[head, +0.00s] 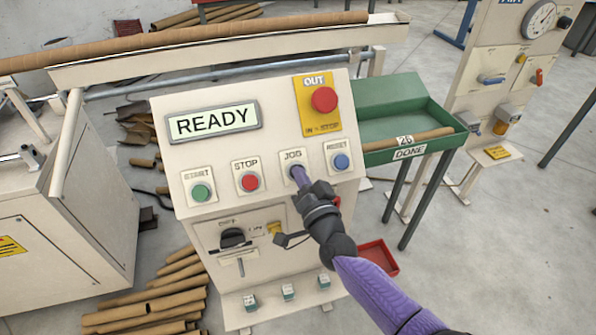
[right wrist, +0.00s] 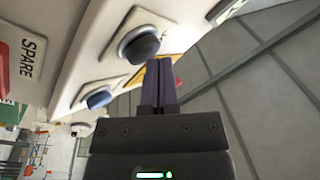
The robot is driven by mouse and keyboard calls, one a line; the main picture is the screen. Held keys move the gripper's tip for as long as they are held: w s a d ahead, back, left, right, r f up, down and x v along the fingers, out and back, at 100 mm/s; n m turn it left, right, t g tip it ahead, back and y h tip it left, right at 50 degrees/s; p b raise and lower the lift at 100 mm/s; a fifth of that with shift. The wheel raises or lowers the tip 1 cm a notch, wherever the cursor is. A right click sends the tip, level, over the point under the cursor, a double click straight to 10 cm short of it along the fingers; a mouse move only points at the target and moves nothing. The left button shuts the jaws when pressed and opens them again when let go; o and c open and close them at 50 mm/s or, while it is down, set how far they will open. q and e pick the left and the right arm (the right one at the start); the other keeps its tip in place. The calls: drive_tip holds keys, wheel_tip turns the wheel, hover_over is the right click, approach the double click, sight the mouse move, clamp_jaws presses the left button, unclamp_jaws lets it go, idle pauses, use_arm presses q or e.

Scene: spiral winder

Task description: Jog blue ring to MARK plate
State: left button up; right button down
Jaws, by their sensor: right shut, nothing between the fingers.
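A pale control panel (head: 245,155) carries a display (head: 213,122) reading READY. Below it are a green START button, a red STOP button, a dark JOG button and a blue RESET button (head: 341,161). My right gripper (head: 297,174) is shut and empty, its purple fingertips at the JOG button, covering part of it. In the right wrist view the shut fingertips (right wrist: 159,64) are beside the dark JOG button (right wrist: 140,46); I cannot tell whether they touch it. A long brown tube (head: 200,35) lies across the top. I cannot make out a blue ring or a MARK plate.
A red stop knob (head: 324,99) sits on a yellow plate at the panel's upper right. A green DONE tray (head: 400,115) holds a brown tube. A red bin (head: 378,256) is on the floor. Brown tubes (head: 150,305) lie at lower left.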

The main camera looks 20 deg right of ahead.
drive_tip(key=shift+w+f+b, duration=0.2)
drive_tip(key=shift+f+b, duration=0.05)
drive_tip(key=shift+b, duration=0.05)
drive_tip(key=shift+r, duration=0.1)
idle(0.4)
drive_tip(key=shift+s+r+p, duration=0.5)
drive_tip(key=shift+s+p, duration=0.1)
drive_tip(key=shift+p, duration=0.3)
drive_tip(key=s+r+p, duration=0.1)
drive_tip(key=s+p, duration=0.1)
drive_tip(key=s+r+p, duration=0.2)
drive_tip(key=p, duration=0.1)
drive_tip(key=shift+r, duration=0.1)
